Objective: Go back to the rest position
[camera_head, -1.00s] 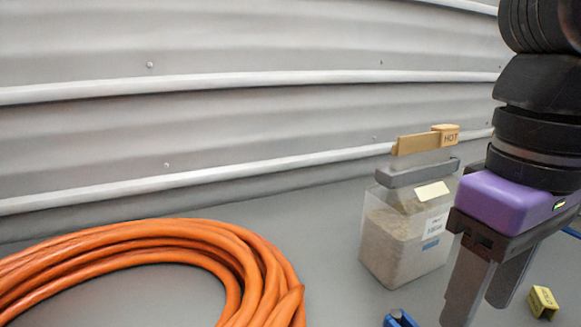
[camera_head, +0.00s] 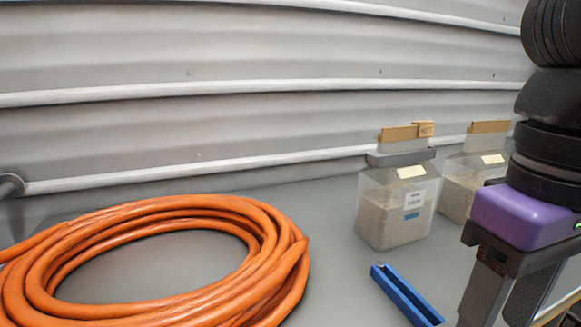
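My gripper (camera_head: 508,300) hangs down at the right edge, below its purple body. Its fingers run to the bottom of the picture, with the tips cut off, so the opening and anything between them cannot be judged. A clear hopper (camera_head: 398,208) with pale granular fill, a grey collar and a wooden bar stands left of my gripper, apart from it. A second similar hopper (camera_head: 462,178) stands behind and is partly hidden by my arm.
A coil of orange hose (camera_head: 270,262) fills the left front of the grey surface. A blue channel-shaped piece (camera_head: 405,296) lies at the front, left of my gripper. A corrugated grey wall (camera_head: 250,130) closes the back. Bare surface lies between hose and hopper.

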